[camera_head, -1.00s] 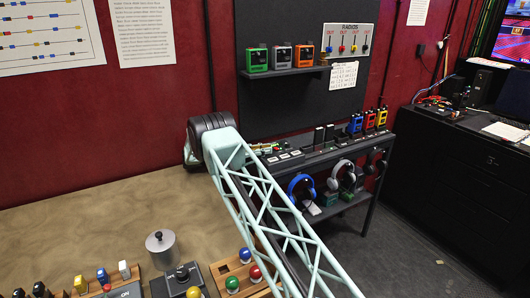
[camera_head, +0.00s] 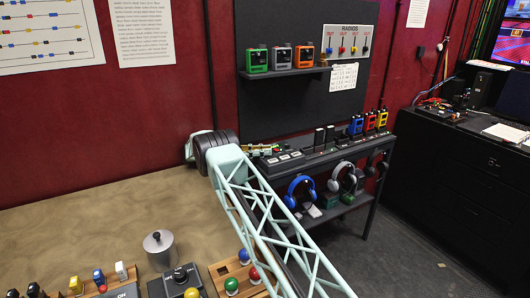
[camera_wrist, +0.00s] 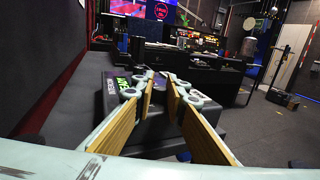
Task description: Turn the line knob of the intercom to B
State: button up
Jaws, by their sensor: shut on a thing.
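My gripper (camera_wrist: 160,76) shows in the wrist view, with its two tan-padded fingers angled in to a narrow gap at the tips. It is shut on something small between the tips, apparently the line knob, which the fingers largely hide. A dark box with a green-lit label (camera_wrist: 121,82), apparently the intercom, lies just beyond and beside the fingers. The knob's pointer and its letters cannot be read.
A tan table (camera_head: 80,222) at lower left holds a metal cylinder (camera_head: 158,244) and coloured knobs. A dark shelf unit (camera_head: 330,152) along the back wall carries radios and headphones. A black cabinet (camera_head: 455,180) stands at right. Grey floor (camera_head: 420,250) lies open between.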

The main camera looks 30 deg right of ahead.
jog(key=o, duration=0.8)
jog(key=shift+o, duration=0.2)
jog(key=shift+r, duration=0.1)
jog(key=shift+r, duration=4.9)
